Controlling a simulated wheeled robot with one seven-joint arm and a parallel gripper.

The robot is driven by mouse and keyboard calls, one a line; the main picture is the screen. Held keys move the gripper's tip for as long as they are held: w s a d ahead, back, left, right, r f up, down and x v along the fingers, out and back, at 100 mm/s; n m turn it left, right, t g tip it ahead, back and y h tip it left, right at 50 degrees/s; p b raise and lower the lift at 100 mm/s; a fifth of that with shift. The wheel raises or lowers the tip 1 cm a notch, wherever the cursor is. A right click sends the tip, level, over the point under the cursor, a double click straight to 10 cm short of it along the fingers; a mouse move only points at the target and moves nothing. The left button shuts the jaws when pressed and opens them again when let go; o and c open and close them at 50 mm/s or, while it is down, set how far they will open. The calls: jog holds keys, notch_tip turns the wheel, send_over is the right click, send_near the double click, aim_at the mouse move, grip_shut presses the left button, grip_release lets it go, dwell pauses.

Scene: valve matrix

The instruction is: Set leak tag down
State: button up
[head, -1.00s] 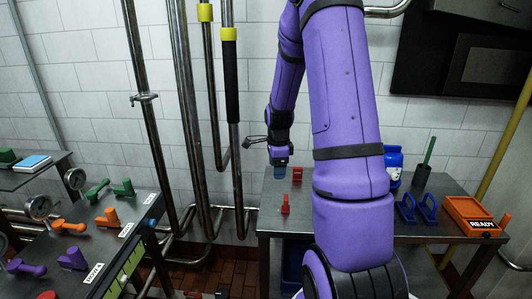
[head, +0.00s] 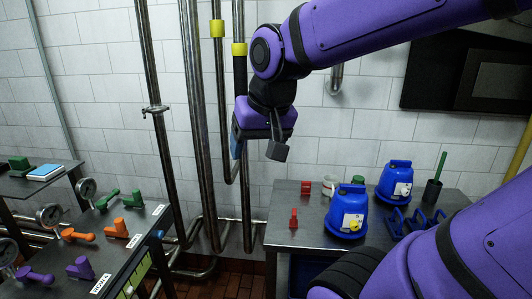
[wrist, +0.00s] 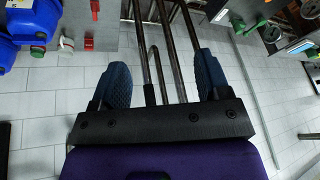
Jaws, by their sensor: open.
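Two small red items stand on the right-hand steel table: an upright one (head: 293,217) near its left edge and a blockier one (head: 306,188) behind it. I cannot tell which, if either, is the leak tag. My gripper (head: 257,149) is open and empty, raised above and left of the red items in the head view. Its two blue-padded fingers are wide apart in the wrist view (wrist: 162,82), with pipes and wall between them.
The right table (head: 285,237) also holds two blue jugs (head: 346,212) (head: 394,182), a white cup (head: 331,183) and blue brackets. Vertical pipes (head: 197,120) stand left of it. A left bench (head: 120,253) carries coloured valve handles and gauges.

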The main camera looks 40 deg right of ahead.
jog(key=s+a+r+n, duration=0.1)
jog(key=s+a+n, duration=0.1)
jog(key=s+n, duration=0.2)
jog(key=shift+s+a+t, duration=0.3)
jog(key=shift+s+t, duration=0.1)
jog(key=shift+s, duration=0.35)
